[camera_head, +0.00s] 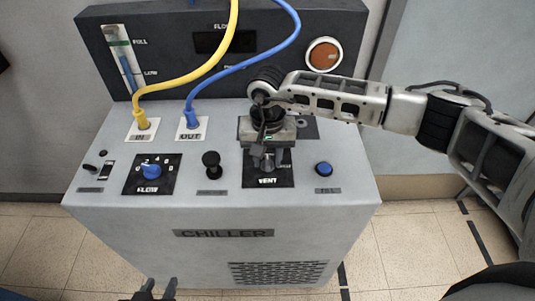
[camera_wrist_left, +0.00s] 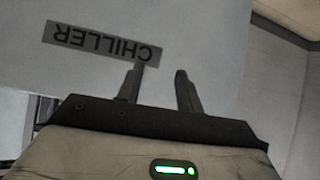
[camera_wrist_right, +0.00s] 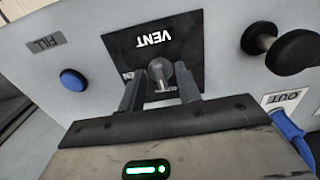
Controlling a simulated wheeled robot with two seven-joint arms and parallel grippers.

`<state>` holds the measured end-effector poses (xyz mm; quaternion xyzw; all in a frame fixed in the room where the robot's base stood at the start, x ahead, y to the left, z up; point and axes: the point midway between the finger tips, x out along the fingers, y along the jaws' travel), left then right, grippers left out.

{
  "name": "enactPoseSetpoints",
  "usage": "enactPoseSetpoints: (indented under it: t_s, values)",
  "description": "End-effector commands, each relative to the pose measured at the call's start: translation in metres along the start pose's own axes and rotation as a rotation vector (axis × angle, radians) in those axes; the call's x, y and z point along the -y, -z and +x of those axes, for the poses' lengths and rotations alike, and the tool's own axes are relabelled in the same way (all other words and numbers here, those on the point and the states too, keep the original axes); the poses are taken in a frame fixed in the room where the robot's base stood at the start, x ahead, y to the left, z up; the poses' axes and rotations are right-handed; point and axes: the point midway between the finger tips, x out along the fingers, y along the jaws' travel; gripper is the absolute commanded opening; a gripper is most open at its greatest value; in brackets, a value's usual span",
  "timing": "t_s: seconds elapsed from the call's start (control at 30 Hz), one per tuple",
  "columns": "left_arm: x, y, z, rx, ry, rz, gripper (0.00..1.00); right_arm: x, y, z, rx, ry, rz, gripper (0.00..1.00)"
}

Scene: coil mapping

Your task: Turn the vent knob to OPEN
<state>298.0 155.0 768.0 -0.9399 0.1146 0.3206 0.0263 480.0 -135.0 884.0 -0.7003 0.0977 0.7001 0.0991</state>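The vent knob (camera_wrist_right: 160,71) is a grey metal lever-like knob on a black plate marked VENT (camera_wrist_right: 128,47). In the right wrist view the plate appears upside down, and its position labels are mostly hidden. My right gripper (camera_wrist_right: 160,84) is open, with one finger on each side of the knob and visible gaps between. In the head view this gripper (camera_head: 266,157) covers much of the knob and the VENT plate (camera_head: 282,181). My left gripper (camera_head: 155,290) is open and empty at the bottom edge; in the left wrist view (camera_wrist_left: 159,84) it faces the chiller front.
The chiller (camera_head: 150,225) has a blue FLOW knob (camera_head: 151,171), a black knob (camera_head: 212,160) and a blue FILL button (camera_head: 324,169) beside the vent. A yellow hose (camera_head: 195,82) and a blue hose (camera_head: 250,62) rise behind. An orange-red round light (camera_head: 323,55) sits on the back panel.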

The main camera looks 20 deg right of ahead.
Motion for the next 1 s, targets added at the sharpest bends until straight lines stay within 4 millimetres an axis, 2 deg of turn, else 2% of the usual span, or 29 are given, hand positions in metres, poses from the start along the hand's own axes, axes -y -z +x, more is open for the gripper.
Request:
enactPoseSetpoints:
  t_s: [0.13,0.2,0.27,0.67,1.0]
  values:
    - [0.000,-0.001,0.000,0.002,0.000,-0.001,0.36,0.000,0.000,0.000,0.000,0.000,0.000,0.34]
    - [0.000,-0.001,0.000,0.002,0.000,-0.001,0.36,0.000,0.000,0.000,0.000,0.000,0.000,0.14]
    - [0.000,-0.001,0.000,0.002,0.000,-0.001,0.36,0.000,0.000,0.000,0.000,0.000,0.000,0.00]
    - [-0.001,-0.004,0.001,0.000,-0.002,-0.003,0.36,0.001,0.000,0.001,-0.001,0.001,0.039,0.00]
    - [-0.006,-0.014,0.011,-0.003,-0.014,-0.008,0.36,0.001,0.001,0.003,-0.003,0.000,0.262,0.00]
